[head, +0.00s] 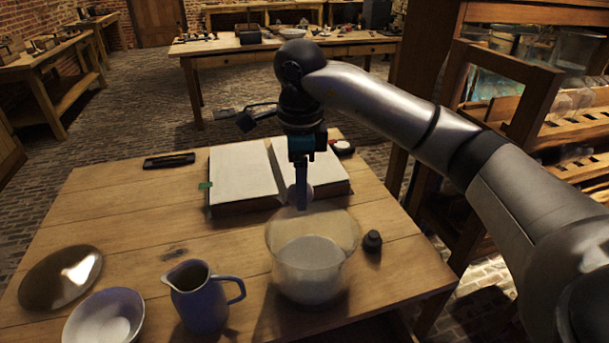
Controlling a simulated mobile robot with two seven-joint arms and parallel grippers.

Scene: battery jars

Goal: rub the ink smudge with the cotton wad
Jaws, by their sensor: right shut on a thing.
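A dark ink smudge (174,253) marks the wooden table top, left of the glass jar and behind the blue jug. My right gripper (302,195) points down over the table, above the back rim of the jar and in front of the open book. It is shut on a small whitish cotton wad (309,193), which the fingers partly hide. The wad is well to the right of the smudge and apart from it. My left gripper is not in view.
A glass jar (284,240) with pale contents stands below my right gripper. A blue jug (202,303), white bowl (106,318) and shiny round plate (60,278) are at front left. The open book (243,174) lies behind; a dark stopper (372,241) stands right. Table around the smudge is clear.

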